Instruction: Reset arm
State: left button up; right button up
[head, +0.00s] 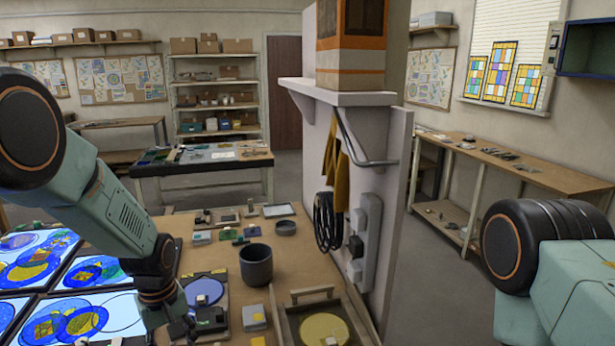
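My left arm comes in from the left and bends down over the workbench (210,257). My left gripper (182,328) hangs low at the bottom edge, beside the glowing stained-glass panels (65,277) and a board with a pale blue disc (204,292). Its fingers are small, dark and partly cut off, so I cannot tell whether they are open or hold anything. My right arm shows only as a thick link and dark joint at the lower right. My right gripper is out of view.
A dark pot (256,265) stands mid-bench, with a wooden tray (322,325) holding a yellow disc in front. A white partition (370,170) with a cable and power strip rises at the bench's right. Small boxes lie around. Open floor lies right of the partition, before a long side bench (530,172).

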pick_arm(q)
jog(key=s+f, duration=0.3)
jog(key=s+d+f+m, duration=0.1)
jog(key=s+f, duration=0.2)
jog(key=s+f+m, duration=0.1)
jog(key=s+f, duration=0.1)
jog(key=f, duration=0.1)
jog(key=shift+s+d+f, duration=0.25)
jog(key=shift+s+d, duration=0.15)
jog(key=s+d+f+m, duration=0.1)
jog(key=s+f+m, duration=0.15)
jog(key=s, duration=0.95)
jog(key=s+f+m, duration=0.2)
jog(key=s+m, duration=0.1)
jog(key=s, duration=0.9)
notch_tip(320, 180, down, 19)
jog(key=b, duration=1.8)
jog(key=shift+s+d+b, duration=0.2)
jog(key=shift+s+b, duration=0.15)
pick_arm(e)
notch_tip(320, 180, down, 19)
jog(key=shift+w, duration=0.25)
pick_arm(q)
jog(key=shift+r, duration=0.2)
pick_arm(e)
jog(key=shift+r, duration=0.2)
